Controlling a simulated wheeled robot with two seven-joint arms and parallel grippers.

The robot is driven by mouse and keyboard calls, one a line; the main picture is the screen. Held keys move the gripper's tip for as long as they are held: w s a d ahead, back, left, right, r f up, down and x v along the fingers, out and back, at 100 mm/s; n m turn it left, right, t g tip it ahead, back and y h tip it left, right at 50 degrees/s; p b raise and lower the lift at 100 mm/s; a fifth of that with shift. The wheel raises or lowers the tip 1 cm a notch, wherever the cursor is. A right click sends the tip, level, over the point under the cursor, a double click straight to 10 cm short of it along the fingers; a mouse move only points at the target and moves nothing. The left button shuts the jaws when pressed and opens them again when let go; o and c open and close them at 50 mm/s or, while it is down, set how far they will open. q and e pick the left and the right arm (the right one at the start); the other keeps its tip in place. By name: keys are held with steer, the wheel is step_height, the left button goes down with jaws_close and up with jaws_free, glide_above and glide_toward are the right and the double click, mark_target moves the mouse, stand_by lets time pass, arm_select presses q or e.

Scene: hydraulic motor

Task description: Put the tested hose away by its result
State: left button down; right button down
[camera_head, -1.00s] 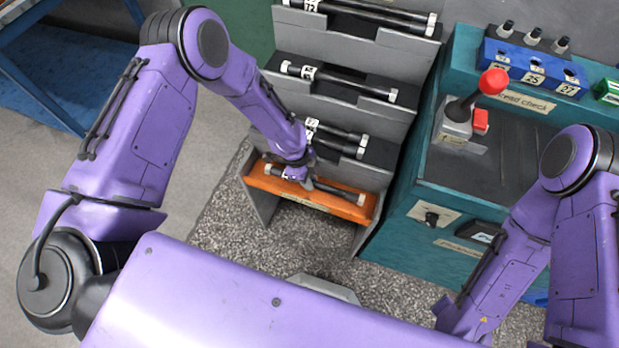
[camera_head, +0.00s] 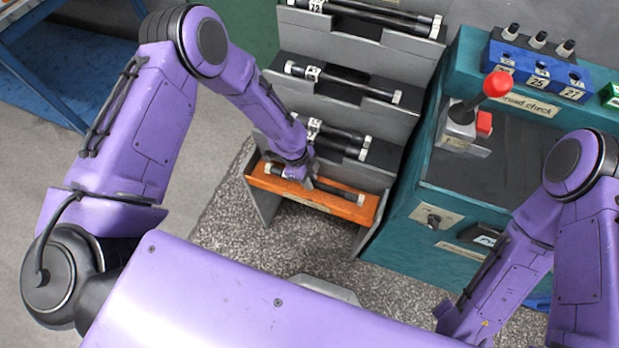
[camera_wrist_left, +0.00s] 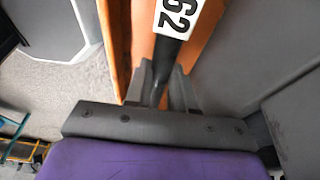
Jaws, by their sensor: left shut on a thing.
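A black hose (camera_head: 338,190) with white end fittings lies in the orange tray (camera_head: 366,213) at the bottom of the grey rack. My left gripper (camera_head: 309,180) reaches down into the tray and is shut on this hose between its ends. In the left wrist view the fingers (camera_wrist_left: 168,82) close around the dark hose (camera_wrist_left: 163,66), next to a white tag (camera_wrist_left: 178,17) that seems to read 62, turned sideways. My right arm comes in at the right, but its gripper is out of view.
Grey rack shelves (camera_head: 345,88) above hold other black hoses, with two on the shelf (camera_head: 378,150) just above the orange tray. A teal test bench (camera_head: 405,215) with a red-knobbed lever (camera_head: 498,84) and a blue block (camera_head: 510,57) stands close on the right.

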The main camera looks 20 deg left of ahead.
arm_select(q)
steer(key=c, duration=0.9)
jaws_free()
steer(key=v, duration=1)
steer(key=shift+a+r, duration=0.1)
steer(key=shift+r, duration=0.15)
